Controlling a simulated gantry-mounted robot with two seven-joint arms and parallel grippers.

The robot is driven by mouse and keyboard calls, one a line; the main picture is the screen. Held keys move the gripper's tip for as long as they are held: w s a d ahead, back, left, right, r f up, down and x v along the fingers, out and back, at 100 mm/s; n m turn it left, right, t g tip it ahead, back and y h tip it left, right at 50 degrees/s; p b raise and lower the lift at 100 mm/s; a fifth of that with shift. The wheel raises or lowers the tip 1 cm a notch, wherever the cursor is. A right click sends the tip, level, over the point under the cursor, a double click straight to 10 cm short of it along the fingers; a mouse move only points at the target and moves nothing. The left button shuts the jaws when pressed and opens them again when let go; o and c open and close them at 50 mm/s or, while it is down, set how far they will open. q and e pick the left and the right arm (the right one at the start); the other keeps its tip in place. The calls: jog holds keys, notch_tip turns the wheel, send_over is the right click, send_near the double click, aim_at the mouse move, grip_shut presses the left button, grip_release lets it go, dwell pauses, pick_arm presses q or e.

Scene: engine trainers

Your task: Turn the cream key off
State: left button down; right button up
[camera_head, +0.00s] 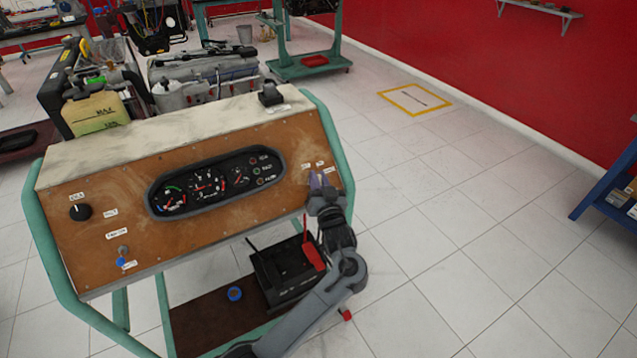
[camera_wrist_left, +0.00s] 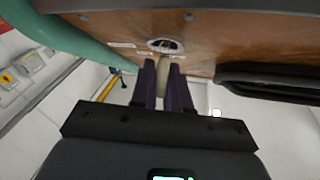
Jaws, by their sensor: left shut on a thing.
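The cream key (camera_wrist_left: 163,78) shows in the left wrist view, pointing out from a round silver key switch (camera_wrist_left: 165,45) on the brown instrument panel (camera_wrist_left: 225,45). My left gripper (camera_wrist_left: 164,88) is shut on the key, with one dark purple finger on each side of it. In the head view my left gripper (camera_head: 320,181) is at the right end of the brown panel (camera_head: 230,225), in front of small white labels, and hides the key and switch there. The labels are too small to read. My right gripper is in neither view.
A gauge cluster (camera_head: 215,183) sits mid-panel. A black knob (camera_head: 80,212) and a small toggle (camera_head: 123,250) are on the left. The green frame (camera_head: 337,150) edges the panel near my gripper. A black battery (camera_head: 283,275) with a red part stands below. Floor to the right is clear.

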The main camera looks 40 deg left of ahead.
pick_arm(q)
jog(key=n+g+b, duration=0.1)
jog(key=n+y+b, duration=0.1)
jog(key=n+g+b, duration=0.1)
jog(key=n, duration=0.1)
jog(key=shift+f+g+y, duration=0.25)
jog(key=shift+g+y, duration=0.05)
jog(key=shift+y, duration=0.1)
jog(key=shift+r+n+g+y+b, duration=0.2)
jog(key=shift+n+g+y+b, duration=0.3)
jog(key=shift+n, duration=0.4)
jog(key=shift+g, duration=0.3)
jog(key=c, duration=1.2)
grip_release()
